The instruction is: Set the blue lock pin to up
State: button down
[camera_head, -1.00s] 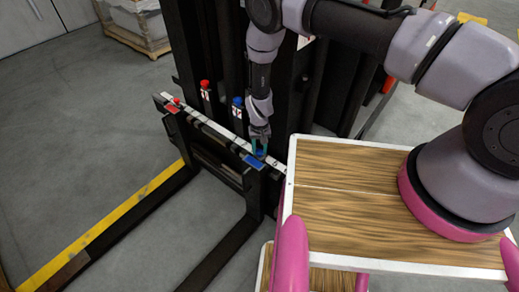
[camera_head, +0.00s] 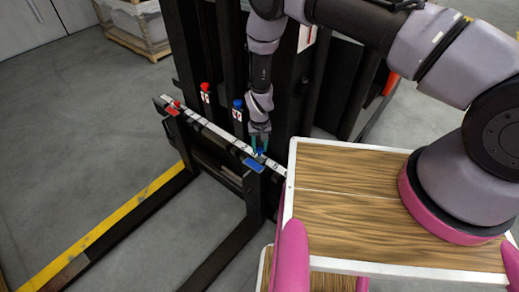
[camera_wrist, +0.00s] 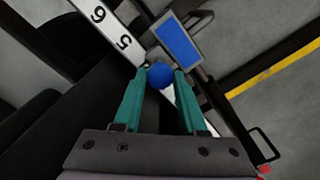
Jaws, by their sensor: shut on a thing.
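The blue lock pin's round knob (camera_wrist: 160,76) sits between my green fingertips in the wrist view. In the head view the blue knob (camera_head: 259,152) shows small at the carriage rail. My gripper (camera_head: 259,148) points down over the right part of the rail and is shut on the knob. A blue rectangular plate (camera_head: 254,165) is just in front of it and also shows in the wrist view (camera_wrist: 180,42). The pin's shaft below the knob is mostly hidden.
The forklift's numbered white rail (camera_head: 215,130) runs along the carriage. A red plate (camera_head: 172,107) is at its far left. Red (camera_head: 204,87) and blue (camera_head: 238,103) knobs stand behind it.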

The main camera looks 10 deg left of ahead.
jog(key=shift+r, duration=0.1)
jog(key=shift+c, duration=2.2)
grip_release()
notch_tip(320, 180, up, 11)
